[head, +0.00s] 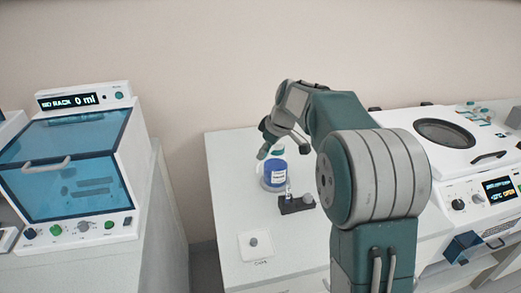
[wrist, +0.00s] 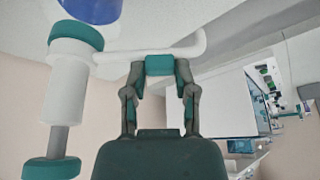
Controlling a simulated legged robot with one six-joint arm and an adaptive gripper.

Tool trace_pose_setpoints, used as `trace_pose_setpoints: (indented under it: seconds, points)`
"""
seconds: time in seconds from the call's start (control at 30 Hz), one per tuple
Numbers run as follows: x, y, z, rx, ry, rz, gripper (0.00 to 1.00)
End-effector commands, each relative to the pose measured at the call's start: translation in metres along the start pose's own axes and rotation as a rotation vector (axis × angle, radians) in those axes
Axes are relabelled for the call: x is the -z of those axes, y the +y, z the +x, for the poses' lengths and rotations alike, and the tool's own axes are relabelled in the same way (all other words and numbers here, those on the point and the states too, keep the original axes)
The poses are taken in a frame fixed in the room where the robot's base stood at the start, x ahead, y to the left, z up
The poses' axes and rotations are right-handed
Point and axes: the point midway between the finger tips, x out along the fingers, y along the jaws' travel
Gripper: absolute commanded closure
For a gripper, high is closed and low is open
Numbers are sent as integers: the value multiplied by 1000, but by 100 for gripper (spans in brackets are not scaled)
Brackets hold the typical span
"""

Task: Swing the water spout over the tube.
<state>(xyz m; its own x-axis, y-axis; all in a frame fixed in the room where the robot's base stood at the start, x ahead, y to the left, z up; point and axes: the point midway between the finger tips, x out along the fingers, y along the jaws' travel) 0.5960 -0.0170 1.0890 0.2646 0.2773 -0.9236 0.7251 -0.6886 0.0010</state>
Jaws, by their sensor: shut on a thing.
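The water bottle (head: 273,176) has blue liquid and a white label, and stands on the white bench. Its dispenser (wrist: 67,92), white with teal ends, shows in the wrist view. The white water spout (wrist: 185,48) runs sideways from it to a bent tip at the right. My gripper (wrist: 160,68) is shut on a teal tab at the spout. In the head view my gripper (head: 272,138) is above the bottle, and the spout is too small to make out. The small clear tube (head: 289,190) stands upright in a black holder (head: 297,205), just in front of the bottle, to its right.
A white pad with a grey knob (head: 254,243) lies nearer on the bench. A white machine with a round lid (head: 444,134) stands at the right. A blue-windowed cabinet (head: 68,165) stands at the left, across a gap. My arm hides part of the bench.

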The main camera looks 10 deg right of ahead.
Motion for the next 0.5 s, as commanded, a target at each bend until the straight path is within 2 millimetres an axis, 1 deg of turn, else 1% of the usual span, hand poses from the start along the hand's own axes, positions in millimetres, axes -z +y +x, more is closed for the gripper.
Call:
trace_pose_setpoints:
  seconds: [0.1, 0.5]
  points:
    - [-11, 2, -1, 44, -5, -91, 100]
    - [-38, 13, -12, 185, -4, -430, 100]
